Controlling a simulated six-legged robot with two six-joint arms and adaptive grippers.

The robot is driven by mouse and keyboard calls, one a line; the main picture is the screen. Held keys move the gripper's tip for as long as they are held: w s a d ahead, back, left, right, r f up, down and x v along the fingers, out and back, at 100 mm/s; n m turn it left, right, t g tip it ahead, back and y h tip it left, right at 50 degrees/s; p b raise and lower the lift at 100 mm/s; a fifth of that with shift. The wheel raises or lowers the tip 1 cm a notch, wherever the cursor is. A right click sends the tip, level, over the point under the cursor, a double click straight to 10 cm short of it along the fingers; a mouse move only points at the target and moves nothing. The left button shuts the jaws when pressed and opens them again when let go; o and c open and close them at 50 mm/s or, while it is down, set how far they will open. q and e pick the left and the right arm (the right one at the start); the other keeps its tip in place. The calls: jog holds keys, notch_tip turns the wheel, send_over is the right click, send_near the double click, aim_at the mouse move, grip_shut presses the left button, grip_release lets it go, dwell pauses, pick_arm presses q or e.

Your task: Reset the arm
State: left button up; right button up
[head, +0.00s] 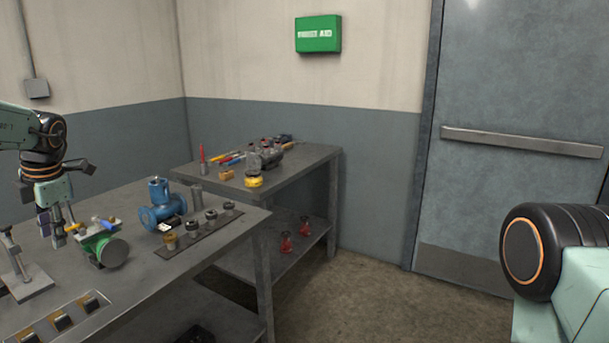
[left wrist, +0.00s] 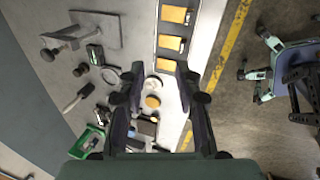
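My left arm comes in from the left in the head view. Its gripper (head: 58,236) points down over the near workbench, close to a small green-sided tray (head: 103,229) of small parts and a green round-faced item (head: 112,252). In the left wrist view the fingers of the left gripper (left wrist: 156,85) stand well apart. Small parts and an orange-topped piece (left wrist: 152,101) show between them, seemingly on the bench below. I see nothing clamped. My right arm shows only as a dark joint and pale green link at the right edge; its gripper is out of the head view.
The near bench (head: 225,236) holds a blue pump or valve (head: 160,212), a row of small fittings, a metal stand (head: 22,278) and a switch panel (head: 62,322). A second bench (head: 310,154) with tools stands behind. Floor before the grey door (head: 520,200) is clear.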

pick_arm(q)
jog(key=s+a+f+m+y, duration=0.1)
jog(key=a+f+m+y, duration=0.2)
jog(key=a+f+y, duration=0.1)
jog(key=s+d+f+m+t+h+b, duration=0.1)
jog(key=s+d+f+m+t, duration=0.2)
jog(key=d+f+m, duration=0.7)
jog(key=s+d+f+m+t+b, duration=0.1)
jog(key=s+d+f+m+t, duration=0.2)
jog(key=d+f+m, duration=0.7)
jog(key=s+d+f+m+g+h, duration=0.2)
jog(key=s+d+f, duration=0.3)
jog(key=s, duration=0.5)
jog(key=s+d+f+m+g+h+b, duration=0.1)
jog(key=s+d+f, duration=0.4)
jog(key=s, duration=0.6)
jog(key=s+d+f+m+g+h+b, duration=0.1)
jog(key=s+d+f+m+g+h, duration=0.2)
jog(key=s, duration=0.7)
notch_tip(320, 180, down, 2)
jog(key=shift+s+d+f+m+g, duration=0.1)
jog(key=shift+s+d+m+g, duration=0.3)
jog(key=shift+d+m, duration=0.75)
pick_arm(e)
jog(key=f, duration=0.4)
jog(key=shift+w+a+f, duration=0.15)
jog(key=shift+a+f, duration=0.05)
jog(key=shift+a, duration=0.15)
pick_arm(q)
jog(key=shift+w, duration=0.1)
